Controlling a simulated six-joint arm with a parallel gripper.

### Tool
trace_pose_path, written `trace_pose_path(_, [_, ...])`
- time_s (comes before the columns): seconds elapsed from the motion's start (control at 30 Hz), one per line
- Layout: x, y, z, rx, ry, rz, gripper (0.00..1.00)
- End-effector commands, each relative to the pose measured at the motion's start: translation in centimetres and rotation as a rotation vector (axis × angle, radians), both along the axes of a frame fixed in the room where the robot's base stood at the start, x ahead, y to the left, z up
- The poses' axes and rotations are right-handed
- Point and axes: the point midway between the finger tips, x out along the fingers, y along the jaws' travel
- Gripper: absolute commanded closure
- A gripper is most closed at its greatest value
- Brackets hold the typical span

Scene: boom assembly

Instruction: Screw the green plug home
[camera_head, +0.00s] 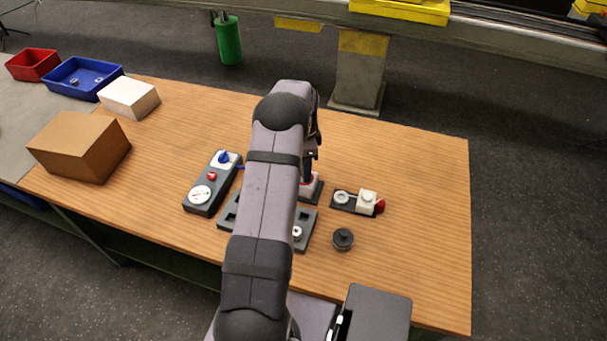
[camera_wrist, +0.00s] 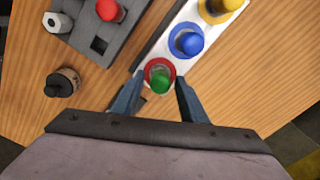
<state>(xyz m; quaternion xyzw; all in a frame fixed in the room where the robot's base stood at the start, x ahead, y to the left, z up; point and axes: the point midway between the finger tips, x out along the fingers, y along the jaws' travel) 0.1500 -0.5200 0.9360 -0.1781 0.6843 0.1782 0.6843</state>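The green plug (camera_wrist: 160,84) stands in a socket with a red ring (camera_wrist: 150,65) at the near end of a pale block (camera_wrist: 165,42). My gripper (camera_wrist: 162,79) has its two fingers on either side of the green plug, with gaps visible between fingers and plug. It looks open. Whether the plug is fully seated cannot be told. In the head view the arm hides the plug and most of the gripper.
A blue plug (camera_wrist: 187,42) and a yellow plug (camera_wrist: 220,6) share the block. Left of it lie a grey tray (camera_wrist: 90,36) with a red plug (camera_wrist: 108,9), a white nut (camera_wrist: 57,22) and a black knob (camera_wrist: 62,82). The table's right side (camera_head: 420,220) is clear.

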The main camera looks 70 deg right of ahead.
Motion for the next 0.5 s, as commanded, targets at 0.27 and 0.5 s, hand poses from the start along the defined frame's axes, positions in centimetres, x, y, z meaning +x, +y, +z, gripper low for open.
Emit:
trace_pose_path(0.27, [0.0,0.0,0.0,0.0,0.0,0.125,0.61])
trace_pose_path(0.5, [0.0,0.0,0.0,0.0,0.0,0.422,0.61])
